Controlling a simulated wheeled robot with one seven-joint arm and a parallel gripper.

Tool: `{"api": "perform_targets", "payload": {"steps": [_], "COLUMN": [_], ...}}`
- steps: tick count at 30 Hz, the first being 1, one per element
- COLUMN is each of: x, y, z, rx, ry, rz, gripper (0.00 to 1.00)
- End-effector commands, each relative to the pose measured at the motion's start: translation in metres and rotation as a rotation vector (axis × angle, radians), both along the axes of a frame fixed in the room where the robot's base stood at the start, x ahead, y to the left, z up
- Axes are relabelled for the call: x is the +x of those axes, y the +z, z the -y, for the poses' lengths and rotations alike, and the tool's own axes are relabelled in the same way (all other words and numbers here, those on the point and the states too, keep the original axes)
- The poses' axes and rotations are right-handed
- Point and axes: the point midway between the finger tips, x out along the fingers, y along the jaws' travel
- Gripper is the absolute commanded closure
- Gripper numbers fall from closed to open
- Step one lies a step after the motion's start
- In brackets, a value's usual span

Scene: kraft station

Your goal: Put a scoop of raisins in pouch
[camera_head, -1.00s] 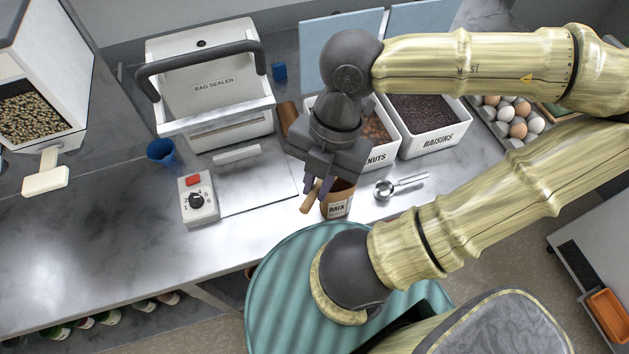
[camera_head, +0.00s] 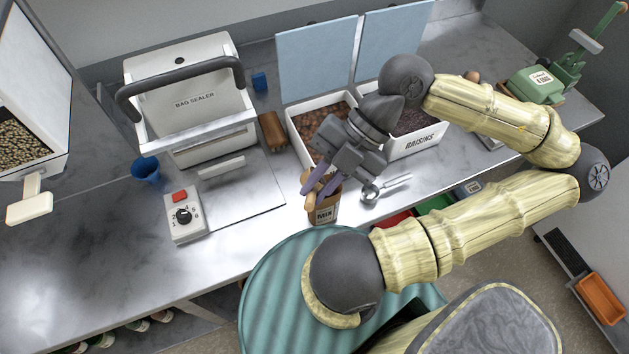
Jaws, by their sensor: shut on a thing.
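The brown pouch (camera_head: 323,213) labelled MIX stands upright at the counter's front edge. My gripper (camera_head: 318,188) is over its top, with its purple fingers shut on the pouch's upper part; the exact grip is partly hidden. The metal scoop (camera_head: 370,194) lies on the counter just right of the pouch, its handle pointing right, and looks empty. The white raisins bin (camera_head: 424,141) stands behind the scoop, with dark raisins (camera_head: 408,122) inside; my arm covers part of it.
A bin of nuts (camera_head: 318,112) stands left of the raisins, behind my gripper. A bag sealer (camera_head: 196,105), a dial box (camera_head: 185,216) and a blue cup (camera_head: 146,170) stand to the left. The front left counter is clear.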

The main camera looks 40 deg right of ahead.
Motion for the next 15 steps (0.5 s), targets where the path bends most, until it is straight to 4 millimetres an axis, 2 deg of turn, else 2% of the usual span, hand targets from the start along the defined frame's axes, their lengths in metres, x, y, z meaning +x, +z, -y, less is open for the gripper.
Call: {"api": "perform_targets", "payload": {"steps": [15], "x": [-0.004], "y": [0.000], "z": [0.016], "rx": [0.232], "ry": [-0.002], "rz": [0.058], "gripper": [1.00]}}
